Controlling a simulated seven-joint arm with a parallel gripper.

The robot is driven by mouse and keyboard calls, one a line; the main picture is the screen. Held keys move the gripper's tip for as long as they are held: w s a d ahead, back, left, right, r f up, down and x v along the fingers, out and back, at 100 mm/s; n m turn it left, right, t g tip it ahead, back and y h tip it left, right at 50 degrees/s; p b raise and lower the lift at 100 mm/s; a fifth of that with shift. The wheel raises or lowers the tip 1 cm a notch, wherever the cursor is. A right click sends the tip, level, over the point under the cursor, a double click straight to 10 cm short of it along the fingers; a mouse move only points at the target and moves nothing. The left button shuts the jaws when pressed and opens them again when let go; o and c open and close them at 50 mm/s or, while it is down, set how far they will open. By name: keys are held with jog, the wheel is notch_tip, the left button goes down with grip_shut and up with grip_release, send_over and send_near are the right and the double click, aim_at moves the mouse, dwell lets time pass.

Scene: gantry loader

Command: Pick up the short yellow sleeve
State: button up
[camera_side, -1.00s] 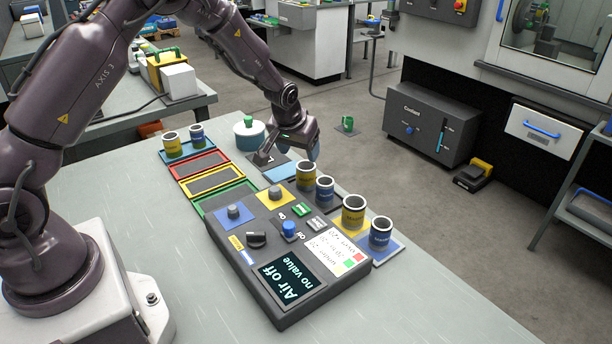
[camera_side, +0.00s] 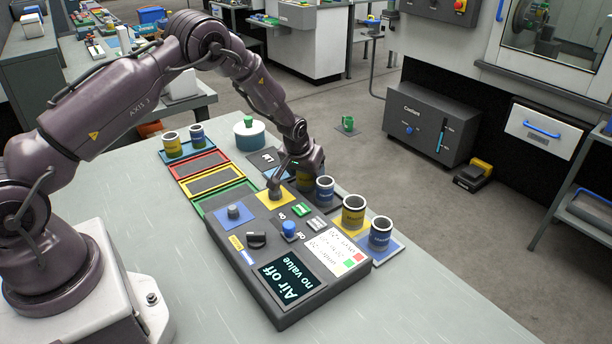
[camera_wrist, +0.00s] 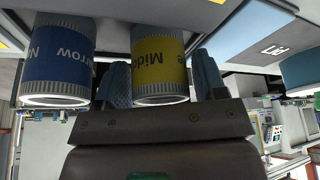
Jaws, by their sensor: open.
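A yellow sleeve (camera_side: 304,184) with a grey lower band stands at the far end of the front row, partly hidden by my gripper in the side view. In the wrist view the yellow sleeve (camera_wrist: 160,62), its label starting "Midd", is between my two blue fingers. My gripper (camera_side: 303,168) is open around it, and I cannot tell whether a finger touches it. A larger yellow sleeve (camera_side: 353,213) stands nearer the camera. Another yellow sleeve (camera_side: 172,147) stands at the back left.
A blue sleeve (camera_side: 325,190) stands close beside my gripper; it also shows in the wrist view (camera_wrist: 55,55). A second blue sleeve (camera_side: 381,234) is at the near end. The control box (camera_side: 290,285) with knobs lies in front. A lidded round pot (camera_side: 250,135) stands behind.

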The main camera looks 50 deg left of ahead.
jog(key=c, duration=0.9)
jog(key=shift+o, duration=0.2)
jog(key=shift+r, duration=0.1)
